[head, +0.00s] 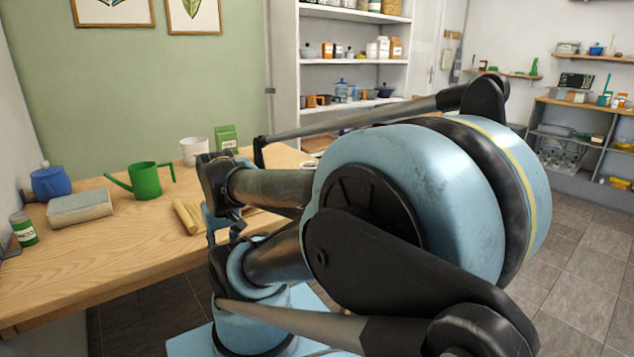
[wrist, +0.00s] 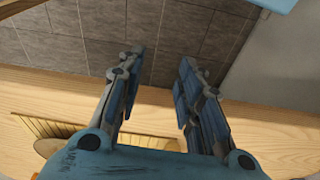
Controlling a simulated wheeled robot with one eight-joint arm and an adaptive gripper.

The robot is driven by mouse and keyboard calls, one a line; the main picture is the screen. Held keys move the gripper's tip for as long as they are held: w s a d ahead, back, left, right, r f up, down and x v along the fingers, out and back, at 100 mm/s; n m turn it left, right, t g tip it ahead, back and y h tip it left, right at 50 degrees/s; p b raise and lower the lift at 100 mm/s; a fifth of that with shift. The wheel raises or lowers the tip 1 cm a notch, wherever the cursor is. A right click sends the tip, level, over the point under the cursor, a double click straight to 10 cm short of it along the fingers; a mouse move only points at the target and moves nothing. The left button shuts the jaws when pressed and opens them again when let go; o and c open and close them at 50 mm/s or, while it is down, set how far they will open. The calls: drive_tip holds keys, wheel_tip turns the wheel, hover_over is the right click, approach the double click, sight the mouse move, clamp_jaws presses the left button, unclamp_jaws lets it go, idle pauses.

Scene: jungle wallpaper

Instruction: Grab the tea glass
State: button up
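I cannot make out a tea glass in either view. My gripper (wrist: 158,65) is open in the wrist view, its two fingers apart with nothing between them. Its fingertips show against the grey tiled floor past the edge of the wooden table (wrist: 245,125). In the head view my arm covers the right part of the table (head: 100,255) and much of what may stand there; the gripper is not clearly seen there.
On the table are a blue teapot (head: 50,182), a grey book (head: 80,206), a green watering can (head: 146,180), a white pot (head: 194,150), a green packet (head: 226,137) and a green tin (head: 23,229). A slatted mat (wrist: 45,128) shows below left in the wrist view.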

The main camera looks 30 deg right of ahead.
drive_tip(key=shift+w, duration=0.15)
drive_tip(key=o, duration=0.4)
drive_tip(key=shift+r, duration=0.1)
drive_tip(key=o, duration=0.8)
drive_tip(key=shift+d+r+m, duration=0.2)
drive_tip(key=shift+r+m, duration=0.1)
drive_tip(key=shift+r, duration=0.2)
drive_tip(key=shift+d+r+m, duration=0.15)
drive_tip(key=shift+r+m, duration=0.15)
drive_tip(key=shift+r, duration=0.15)
drive_tip(key=shift+c, duration=0.2)
drive_tip(key=w+d+r+m+y, duration=0.1)
drive_tip(key=w+d+r+m, duration=1.3)
drive_tip(key=w+d+m, duration=0.15)
drive_tip(key=w+d+r+m+t+y, duration=0.15)
drive_tip(key=d+m, duration=0.55)
drive_tip(key=d, duration=0.7)
drive_tip(key=w+d+r+m+h, duration=0.1)
drive_tip(key=d+r+m, duration=0.1)
drive_tip(key=d+m, duration=0.8)
drive_tip(key=shift+w+d+f+n+y, duration=0.1)
drive_tip(key=shift+w+f+n, duration=0.6)
drive_tip(key=shift+f, duration=2)
drive_tip(key=shift+w+d+f+n+y, duration=0.2)
drive_tip(key=shift+w+f, duration=0.85)
drive_tip(key=shift+f, duration=1.65)
drive_tip(key=shift+w+d+f+n+h, duration=0.1)
drive_tip(key=shift+w+f+n, duration=0.65)
drive_tip(key=shift+f, duration=1.95)
